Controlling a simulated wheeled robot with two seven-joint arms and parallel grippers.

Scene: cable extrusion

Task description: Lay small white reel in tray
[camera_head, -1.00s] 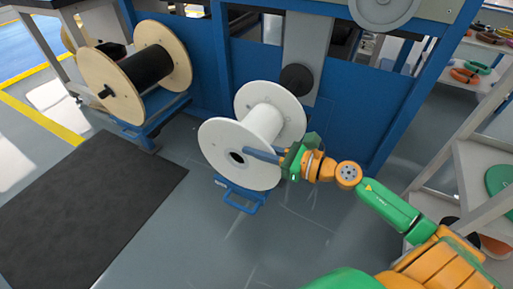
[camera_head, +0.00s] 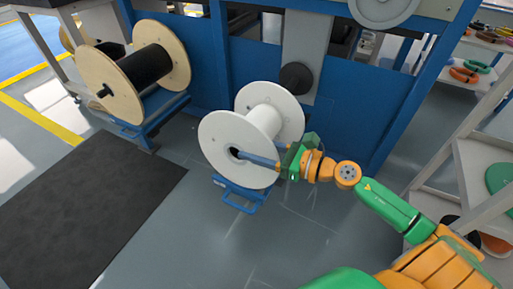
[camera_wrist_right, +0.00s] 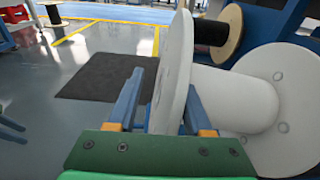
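The small white reel (camera_head: 264,122) is at the middle of the head view, its axle lying roughly level. Its lower part is over a low blue tray (camera_head: 247,204) on the floor; the contact is hidden. My right gripper (camera_head: 258,159) reaches in from the right at the near flange. In the right wrist view my right gripper (camera_wrist_right: 163,98) has its fingers spread, one on each side of the white reel's flange (camera_wrist_right: 172,75). A gap shows between the left finger and the flange.
A wooden reel with black cable (camera_head: 145,68) stands on a blue stand at the left. A blue machine frame (camera_head: 335,115) is behind the white reel. A dark mat (camera_head: 85,215) lies at the left. Grey shelves (camera_head: 470,170) stand at the right.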

